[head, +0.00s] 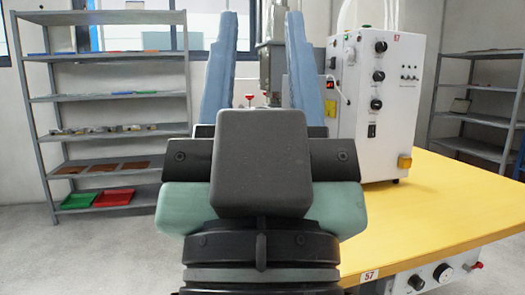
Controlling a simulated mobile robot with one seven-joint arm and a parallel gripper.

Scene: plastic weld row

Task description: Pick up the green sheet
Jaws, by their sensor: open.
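My gripper (260,20) is in the middle of the head view, pointing up and away. Its two blue fingers stand wide apart, and I see nothing held between them. The green piece is far off to the left and below the fingertips. My wrist hides the middle of the scene.
A grey rack (107,95) stands at the left wall with brown sheets (117,167) and small parts on its shelves. A yellow table (440,215) fills the right, bearing a white control box (377,105). Another rack (485,95) is far right. Floor at left is clear.

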